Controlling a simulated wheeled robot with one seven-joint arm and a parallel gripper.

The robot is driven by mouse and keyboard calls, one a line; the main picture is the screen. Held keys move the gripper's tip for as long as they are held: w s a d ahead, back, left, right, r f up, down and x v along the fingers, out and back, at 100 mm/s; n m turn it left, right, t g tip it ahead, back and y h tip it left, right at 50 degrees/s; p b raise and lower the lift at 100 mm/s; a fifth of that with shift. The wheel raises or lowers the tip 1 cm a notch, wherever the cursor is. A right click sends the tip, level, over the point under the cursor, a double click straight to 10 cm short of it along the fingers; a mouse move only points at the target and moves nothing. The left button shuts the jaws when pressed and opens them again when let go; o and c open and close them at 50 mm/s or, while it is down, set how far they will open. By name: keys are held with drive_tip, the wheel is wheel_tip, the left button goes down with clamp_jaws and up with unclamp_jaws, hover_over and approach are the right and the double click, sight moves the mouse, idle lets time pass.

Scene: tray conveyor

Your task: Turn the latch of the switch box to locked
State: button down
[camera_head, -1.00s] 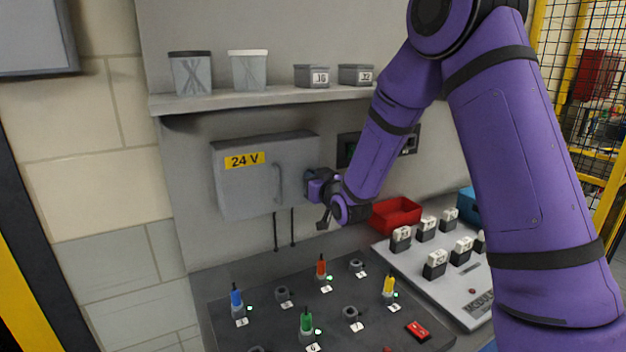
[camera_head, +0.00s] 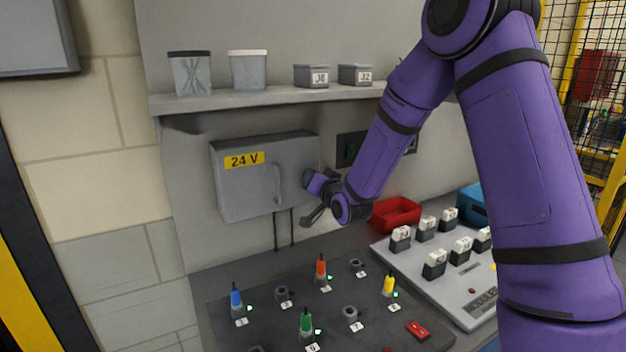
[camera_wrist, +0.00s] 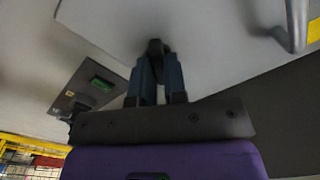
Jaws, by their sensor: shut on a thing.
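The grey switch box (camera_head: 245,190) with a yellow "24 V" label hangs on the wall, its door closed, with a bar handle (camera_head: 278,184) on the door's right part. My gripper (camera_head: 308,178) is at the right edge of the door, right of the handle. In the wrist view my gripper (camera_wrist: 156,62) has its fingers close together on a small dark latch (camera_wrist: 155,47) at the box's edge. The fingers hide most of the latch, so its exact angle is hard to tell. The handle (camera_wrist: 292,25) shows at the upper right there.
A shelf (camera_head: 200,105) with several containers runs above the box. A dark wall panel (camera_head: 347,150) with a green part is just right of my gripper. Below are a board with coloured pegs (camera_head: 320,268), a red bin (camera_head: 396,213) and a module board (camera_head: 455,293).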

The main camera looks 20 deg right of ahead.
drive_tip(key=m, duration=1.1)
drive_tip(key=shift+d+f, duration=0.15)
drive_tip(key=shift+m, duration=0.5)
drive_tip(key=c, duration=1.2)
unclamp_jaws()
drive_tip(key=shift+o, duration=0.2)
drive_tip(key=shift+s, duration=0.1)
drive_tip(key=s+d, duration=0.2)
drive_tip(key=s, duration=0.8)
drive_tip(key=shift+s, duration=0.2)
